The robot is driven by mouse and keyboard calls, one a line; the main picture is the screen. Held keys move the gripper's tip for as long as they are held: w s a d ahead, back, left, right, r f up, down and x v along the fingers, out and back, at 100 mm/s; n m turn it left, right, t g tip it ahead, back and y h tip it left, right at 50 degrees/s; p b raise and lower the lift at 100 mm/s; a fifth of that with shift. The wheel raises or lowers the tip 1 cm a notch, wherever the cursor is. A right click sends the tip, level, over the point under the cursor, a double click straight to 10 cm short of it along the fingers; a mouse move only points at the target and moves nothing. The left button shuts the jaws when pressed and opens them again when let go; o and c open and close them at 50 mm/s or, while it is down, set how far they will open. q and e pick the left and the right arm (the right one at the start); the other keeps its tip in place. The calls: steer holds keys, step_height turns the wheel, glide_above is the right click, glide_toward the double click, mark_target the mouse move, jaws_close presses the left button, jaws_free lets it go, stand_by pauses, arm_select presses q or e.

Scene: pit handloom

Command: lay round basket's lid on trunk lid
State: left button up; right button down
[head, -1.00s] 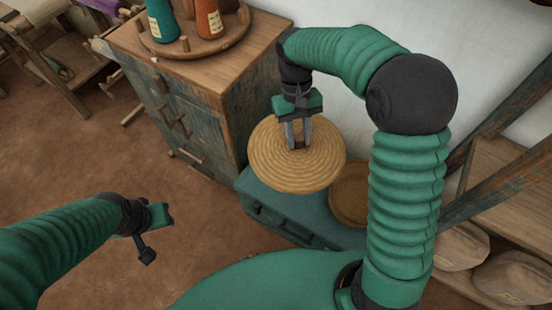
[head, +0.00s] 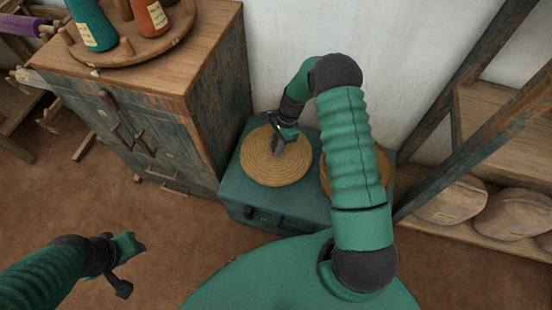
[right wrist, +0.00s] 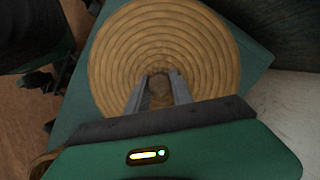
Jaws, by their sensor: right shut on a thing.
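The round basket's lid (head: 268,170), a woven tan disc, is over the left part of the green trunk lid (head: 233,188) in the head view. It looks flat against the trunk, though I cannot tell for sure that it touches. My right gripper (head: 278,146) is shut on the knob at its middle. In the right wrist view the two fingers (right wrist: 157,88) hold the knob of the lid (right wrist: 190,40), with the trunk's green top (right wrist: 254,62) around it. The round basket (head: 324,178) is mostly hidden behind my right arm. My left gripper (head: 130,262) is empty over the floor; its jaw opening is unclear.
A wooden cabinet (head: 190,110) stands left of the trunk, with a round tray of yarn cones (head: 150,45) on top. The wall is behind the trunk. A wooden frame and a shelf with wrapped bundles (head: 450,205) are at the right.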

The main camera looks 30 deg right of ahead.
step_height(320, 180, down, 6)
steer(key=shift+d+f+b, duration=0.1)
steer(key=shift+b, duration=0.55)
steer(key=c, duration=1.1)
jaws_free()
